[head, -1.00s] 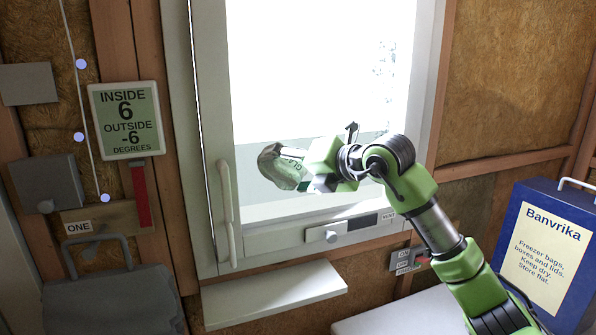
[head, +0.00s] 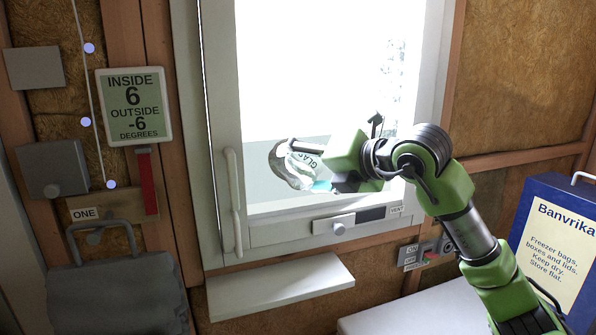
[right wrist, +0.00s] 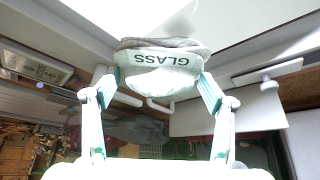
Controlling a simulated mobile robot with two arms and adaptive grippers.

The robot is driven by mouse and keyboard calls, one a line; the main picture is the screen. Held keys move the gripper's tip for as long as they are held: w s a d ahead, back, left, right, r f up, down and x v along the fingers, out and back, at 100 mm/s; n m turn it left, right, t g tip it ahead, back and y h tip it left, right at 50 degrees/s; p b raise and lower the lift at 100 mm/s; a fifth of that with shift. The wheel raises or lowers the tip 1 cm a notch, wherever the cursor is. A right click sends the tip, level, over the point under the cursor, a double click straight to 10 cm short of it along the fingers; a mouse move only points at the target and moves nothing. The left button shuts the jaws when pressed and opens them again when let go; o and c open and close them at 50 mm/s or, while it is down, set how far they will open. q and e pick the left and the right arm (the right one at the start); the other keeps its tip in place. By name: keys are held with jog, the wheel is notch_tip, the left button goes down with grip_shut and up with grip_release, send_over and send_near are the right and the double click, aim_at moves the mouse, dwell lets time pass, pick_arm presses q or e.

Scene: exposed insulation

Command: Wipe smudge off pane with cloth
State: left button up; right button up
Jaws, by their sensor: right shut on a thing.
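The cloth (head: 284,170) is a pale, crumpled piece with a dark edge and the word GLASS on it. My right gripper (head: 312,167) is shut on it in front of the lower part of the window. In the right wrist view the cloth (right wrist: 158,78) bulges between the two fingers. The window pane (head: 310,70) is very bright, with a greyer band along its bottom. Grey speckled marks (head: 390,70) show at the pane's right side, up and right of the cloth. I cannot tell whether the cloth touches the pane. My left gripper is not in view.
A window handle (head: 234,200) stands out at the left of the frame. A vent control (head: 339,228) and a white sill shelf (head: 283,289) lie below. A blue Banvrika box (head: 560,240) stands at right. A temperature display (head: 134,106) hangs at left.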

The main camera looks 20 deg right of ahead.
jog(key=shift+s, duration=0.25)
jog(key=shift+s+b, duration=0.6)
jog(key=shift+s, duration=0.65)
jog(key=shift+s+d, duration=0.1)
jog(key=shift+s, duration=0.2)
jog(key=shift+w, duration=0.15)
jog(key=shift+w+f, duration=0.3)
jog(key=shift+w, duration=0.85)
jog(key=shift+w+f, duration=0.25)
jog(key=shift+w, duration=0.9)
jog(key=shift+w+f, duration=0.3)
jog(key=shift+w, duration=0.85)
jog(key=shift+w+p, duration=0.5)
jog(key=shift+w, duration=0.5)
